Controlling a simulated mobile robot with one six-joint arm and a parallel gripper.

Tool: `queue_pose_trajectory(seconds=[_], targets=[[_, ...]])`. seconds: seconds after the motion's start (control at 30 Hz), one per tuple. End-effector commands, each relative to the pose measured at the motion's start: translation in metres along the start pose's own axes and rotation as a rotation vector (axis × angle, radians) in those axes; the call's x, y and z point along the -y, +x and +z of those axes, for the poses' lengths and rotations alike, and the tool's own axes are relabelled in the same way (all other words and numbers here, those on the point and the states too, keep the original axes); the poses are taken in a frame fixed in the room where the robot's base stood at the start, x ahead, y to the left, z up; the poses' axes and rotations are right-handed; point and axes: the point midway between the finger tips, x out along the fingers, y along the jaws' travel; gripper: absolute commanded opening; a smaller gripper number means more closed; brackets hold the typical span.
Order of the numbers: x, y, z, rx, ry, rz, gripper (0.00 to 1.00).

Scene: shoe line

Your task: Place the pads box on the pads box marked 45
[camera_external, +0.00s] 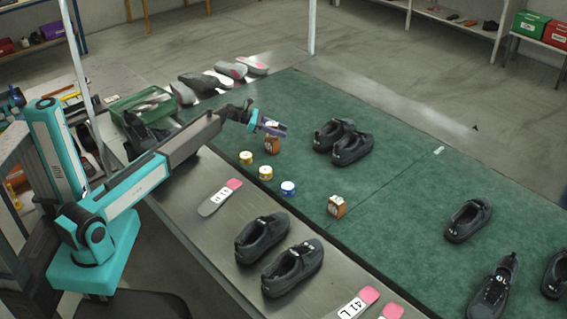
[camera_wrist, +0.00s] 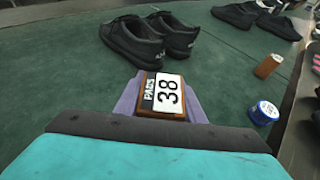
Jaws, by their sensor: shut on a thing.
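My gripper (camera_external: 272,127) is over the green mat; its purple fingers also show in the wrist view (camera_wrist: 161,100). It is shut on a brown pads box (camera_wrist: 167,96), whose white label reads "PADS 38". Just under the gripper in the external view is an orange-brown box (camera_external: 273,146); I cannot tell whether it is the held one or another below it. A second orange-brown box (camera_external: 336,207) stands apart, nearer the mat's front edge; it also shows in the wrist view (camera_wrist: 268,66). Its number is not readable, and no 45 can be made out.
Two yellow tins (camera_external: 246,158) and a blue tin (camera_external: 288,188) stand near the front edge of the mat (camera_external: 400,220). Black shoes (camera_external: 343,143) stand to the right of my gripper.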

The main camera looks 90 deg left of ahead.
Motion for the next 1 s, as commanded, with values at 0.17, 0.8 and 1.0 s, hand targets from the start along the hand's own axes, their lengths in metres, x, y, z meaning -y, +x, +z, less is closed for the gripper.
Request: queue_pose_trajectory(seconds=[0.17, 0.8, 1.0], targets=[[0.0, 0.001, -0.001, 0.0, 0.0, 0.0, 0.53], [0.0, -0.018, 0.001, 0.001, 0.0, 0.002, 0.54], [0.001, -0.046, 0.001, 0.001, 0.0, 0.002, 0.54]])
